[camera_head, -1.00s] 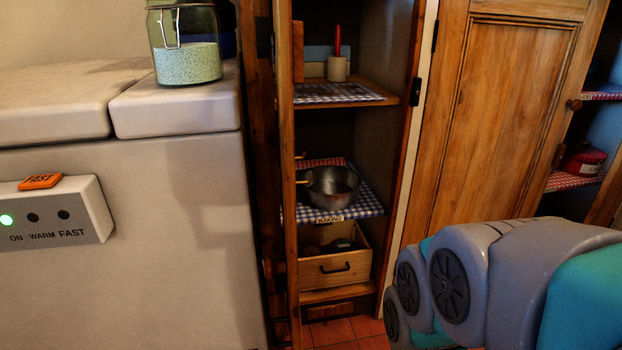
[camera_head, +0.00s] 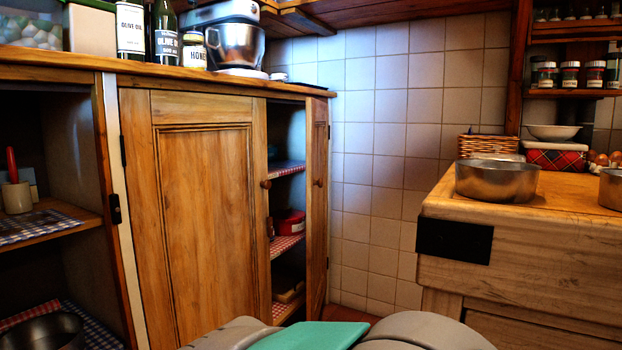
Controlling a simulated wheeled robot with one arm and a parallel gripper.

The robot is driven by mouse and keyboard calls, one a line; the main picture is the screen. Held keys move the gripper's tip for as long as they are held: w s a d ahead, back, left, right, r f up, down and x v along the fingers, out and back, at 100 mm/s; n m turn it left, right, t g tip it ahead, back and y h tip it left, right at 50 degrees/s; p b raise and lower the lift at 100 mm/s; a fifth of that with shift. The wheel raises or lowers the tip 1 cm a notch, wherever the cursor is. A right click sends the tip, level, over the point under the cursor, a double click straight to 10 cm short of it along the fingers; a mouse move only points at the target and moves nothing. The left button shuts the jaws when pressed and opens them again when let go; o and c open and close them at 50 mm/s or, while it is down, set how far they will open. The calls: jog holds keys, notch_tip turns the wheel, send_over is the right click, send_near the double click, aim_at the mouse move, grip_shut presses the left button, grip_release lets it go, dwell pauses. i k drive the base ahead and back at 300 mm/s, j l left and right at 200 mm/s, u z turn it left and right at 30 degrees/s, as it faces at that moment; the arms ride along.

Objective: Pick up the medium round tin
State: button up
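A red round tin (camera_head: 288,222) sits on a shelf with a red checked cloth, inside the partly open cupboard in the middle. The narrow door gap shows only part of it. Whether it is the medium one I cannot tell. A red tartan tin (camera_head: 555,158) stands on the wooden counter at the right, with a pale bowl on it; its shape looks more boxy than round. My arm shows at the bottom edge, but my gripper is out of view.
The cupboard's wooden door (camera_head: 203,200) stands left of the gap, with a narrower door (camera_head: 316,190) right of it. A metal pan (camera_head: 497,180) and wicker basket (camera_head: 487,145) are on the wooden counter (camera_head: 560,205). Open shelves at the left hold a metal bowl (camera_head: 45,332).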

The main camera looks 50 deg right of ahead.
aim_at(489, 180)
jog(key=z, duration=2.65)
jog(key=k+l, duration=0.15)
jog(key=l, duration=0.3)
jog(key=k+l, duration=0.1)
jog(key=l, duration=0.3)
jog(key=k+l+u, duration=0.1)
jog(key=l, duration=0.35)
jog(key=k, duration=0.1)
jog(key=i, duration=0.1)
